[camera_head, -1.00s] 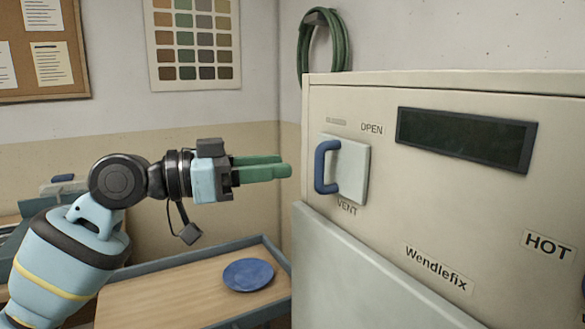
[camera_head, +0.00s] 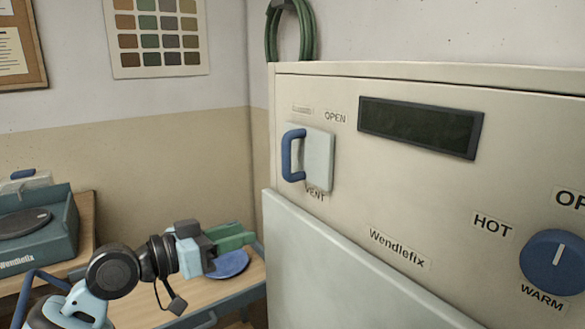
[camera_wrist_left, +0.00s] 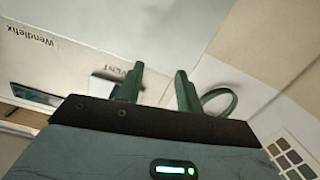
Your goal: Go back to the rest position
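My left gripper (camera_head: 238,237) is low in the head view, left of the cream cabinet and in front of the blue plate, partly covering it. Its green fingers point right. In the left wrist view the two fingers (camera_wrist_left: 158,72) stand apart with nothing between them, so it is open and empty. My right gripper is not in view.
The cream cabinet (camera_head: 330,220) has a blue-handled vent slider (camera_head: 318,158), a dark display (camera_head: 420,127) and a blue knob (camera_head: 556,262). A blue plate (camera_head: 232,262) lies on a wooden-topped cart (camera_head: 195,292). A teal device (camera_head: 40,238) stands at left. A green hose (camera_head: 312,40) hangs above.

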